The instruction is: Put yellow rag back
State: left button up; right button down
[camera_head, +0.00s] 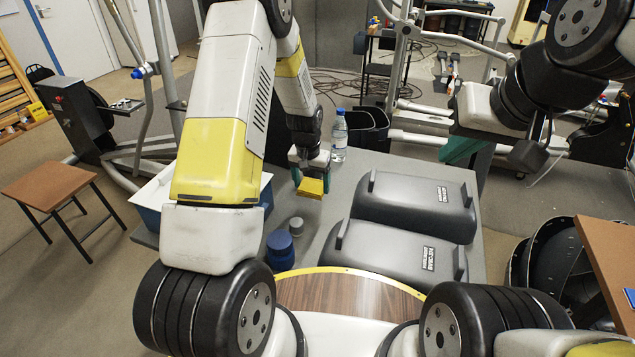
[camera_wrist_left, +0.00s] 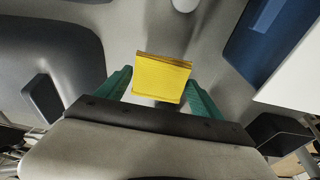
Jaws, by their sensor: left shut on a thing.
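The yellow rag (camera_head: 311,187) is a small folded yellow block held between the green fingers of my left gripper (camera_head: 309,176), above the grey table. In the left wrist view the yellow rag (camera_wrist_left: 162,78) sits between the two green fingertips of the left gripper (camera_wrist_left: 160,88), with table surface behind it. My right gripper (camera_head: 461,150) is at the right, away from the table's middle; its green part shows, but its fingers are not clear enough to judge.
Two dark grey covers (camera_head: 415,204) lie on the right of the table (camera_head: 330,200). A water bottle (camera_head: 339,136) stands at the back beside black bins (camera_head: 368,128). A blue jar (camera_head: 280,248) and a grey jar (camera_head: 296,226) stand near the front. A blue-and-white bin (camera_head: 150,205) is at the left.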

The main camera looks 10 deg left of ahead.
aim_at(313, 208)
pick_arm(q)
notch_tip(313, 208, down, 8)
jog(key=shift+r, duration=0.25)
jog(key=shift+f, duration=0.1)
jog(key=o, duration=1.2)
